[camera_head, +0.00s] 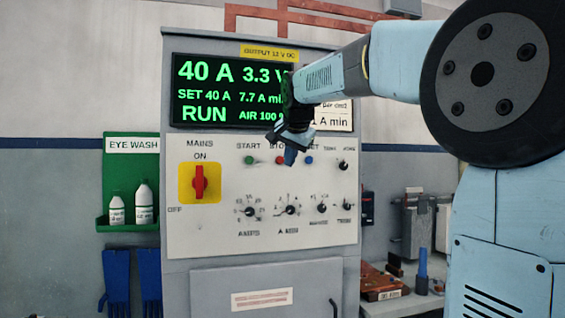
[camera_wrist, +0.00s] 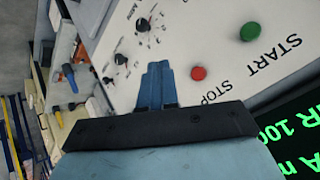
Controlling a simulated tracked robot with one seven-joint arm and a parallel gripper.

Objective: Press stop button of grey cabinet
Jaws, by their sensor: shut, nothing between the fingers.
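The grey cabinet (camera_head: 215,236) stands upright, with a lit display (camera_head: 218,88) reading 40 A, 3.3 V and RUN. Below it are a green START button (camera_head: 249,160), a red stop button (camera_head: 281,160) and a blue button (camera_head: 309,160). The red stop button (camera_wrist: 198,73) also shows in the wrist view, with its STOP label beside it and the green START button (camera_wrist: 250,32) further right. My gripper (camera_head: 291,157) is shut and empty in front of the panel. In the wrist view its blue fingers (camera_wrist: 155,85) appear left of the stop button; I cannot tell the gap to the panel.
The red MAINS switch (camera_head: 200,182) on a yellow plate and several black knobs (camera_head: 250,211) share the panel. A green eye wash shelf (camera_head: 128,150) hangs left. A bench (camera_head: 400,303) with tools stands right. Open air lies before the panel's left side.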

